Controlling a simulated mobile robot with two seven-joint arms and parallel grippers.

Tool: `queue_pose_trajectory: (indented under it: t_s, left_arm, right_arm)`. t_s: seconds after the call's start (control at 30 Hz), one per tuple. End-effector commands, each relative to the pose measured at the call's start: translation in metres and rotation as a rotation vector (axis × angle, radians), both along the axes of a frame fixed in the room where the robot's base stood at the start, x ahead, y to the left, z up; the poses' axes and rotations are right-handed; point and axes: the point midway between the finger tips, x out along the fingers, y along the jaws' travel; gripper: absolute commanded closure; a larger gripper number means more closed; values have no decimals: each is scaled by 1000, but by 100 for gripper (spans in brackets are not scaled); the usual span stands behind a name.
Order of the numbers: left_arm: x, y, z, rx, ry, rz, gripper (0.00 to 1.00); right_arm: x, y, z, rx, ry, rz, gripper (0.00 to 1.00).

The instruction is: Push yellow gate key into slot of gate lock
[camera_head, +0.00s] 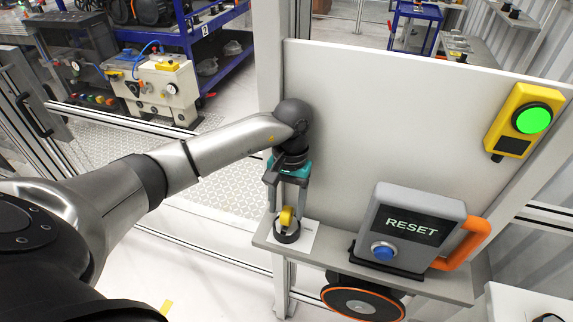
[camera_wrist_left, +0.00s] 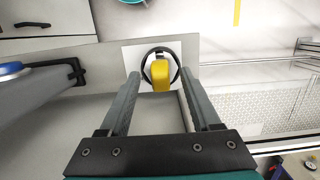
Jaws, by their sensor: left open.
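The yellow gate key (camera_head: 287,216) stands in a round black holder (camera_head: 287,236) on a white card on the shelf; the wrist view shows the key (camera_wrist_left: 160,73) inside the black ring. My left gripper (camera_head: 288,206) points down over the key. Its fingers are open, one on each side of the key, with no clear grip on it. A yellow box (camera_head: 522,117) with a lit green disc and a black lower part is mounted on the panel's right side. It may be the gate lock; I cannot make out its slot. My right gripper is not in view.
The shelf (camera_head: 330,251) also bears a grey RESET box (camera_head: 405,228) with a blue button and an orange handle (camera_head: 462,243). A pale upright panel (camera_head: 385,120) stands behind the shelf. A black disc with an orange rim (camera_head: 362,300) is below it.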

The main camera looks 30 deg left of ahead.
Motion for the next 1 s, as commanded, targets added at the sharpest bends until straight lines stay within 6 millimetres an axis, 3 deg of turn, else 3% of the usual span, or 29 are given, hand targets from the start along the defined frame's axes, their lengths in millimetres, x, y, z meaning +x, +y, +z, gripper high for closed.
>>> queue_pose_trajectory:
  t_s: [0.5, 0.7, 1.0]
  left_arm:
    - [1, 1, 122, 2, -6, 0, 36]
    - [1, 0, 151, 1, -4, 0, 36]
    - [0, 0, 170, 0, -1, 0, 36]
  right_arm:
    - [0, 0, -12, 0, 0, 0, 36]
    - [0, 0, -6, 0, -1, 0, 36]
    - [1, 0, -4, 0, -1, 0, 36]
